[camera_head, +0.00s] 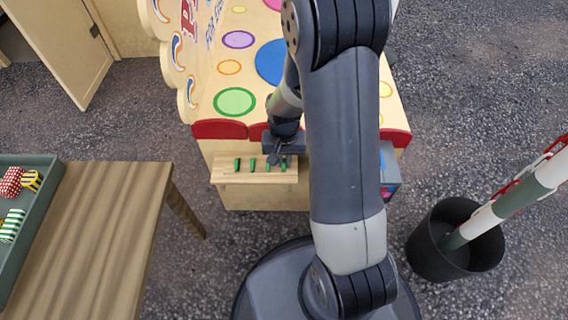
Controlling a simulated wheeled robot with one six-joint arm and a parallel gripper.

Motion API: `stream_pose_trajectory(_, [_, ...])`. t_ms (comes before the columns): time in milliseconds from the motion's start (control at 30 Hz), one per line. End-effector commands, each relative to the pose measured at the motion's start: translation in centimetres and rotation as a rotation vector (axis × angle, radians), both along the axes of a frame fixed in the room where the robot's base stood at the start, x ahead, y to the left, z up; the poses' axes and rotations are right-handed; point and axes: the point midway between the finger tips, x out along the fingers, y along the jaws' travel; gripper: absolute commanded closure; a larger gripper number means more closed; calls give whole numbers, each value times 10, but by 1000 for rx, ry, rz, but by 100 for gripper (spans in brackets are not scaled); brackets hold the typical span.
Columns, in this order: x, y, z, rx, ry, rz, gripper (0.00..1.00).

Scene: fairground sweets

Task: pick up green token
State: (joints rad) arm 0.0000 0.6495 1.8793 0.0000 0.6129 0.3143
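Several green tokens (237,165) stand in a row, spaced apart, on a small light wooden ledge (225,178) at the front of the fairground stall. Another green token (252,165) is to the right of the leftmost one. My gripper (275,157) is over the right half of the ledge and points down at the tokens there. It partly covers the tokens on the right. The fingers are small and dark, so I cannot tell whether they are open or shut, or whether they touch a token.
The stall top (205,110) with coloured circles rises behind the ledge. A wooden table (110,230) with a green tray (40,161) of striped and dotted sweets stands at the left. A black bucket (428,255) holding striped poles stands at the right. Gravel ground lies between them.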

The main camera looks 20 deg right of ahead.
Motion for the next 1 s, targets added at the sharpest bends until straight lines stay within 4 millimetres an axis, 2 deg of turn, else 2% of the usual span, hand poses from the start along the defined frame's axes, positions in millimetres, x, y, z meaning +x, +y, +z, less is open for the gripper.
stream_pose_trajectory(100, [0, 0, 0, 0, 0, 0, 100])
stream_pose_trajectory(533, [1, 0, 5, 0, -2, 0, 100])
stream_pose_trajectory(667, [1, 0, 24, 0, -3, 0, 100])
stream_pose_trajectory(800, [1, 0, 55, 0, -5, 0, 100])
stream_pose_trajectory(1000, [1, 0, 89, 0, -3, 0, 100])
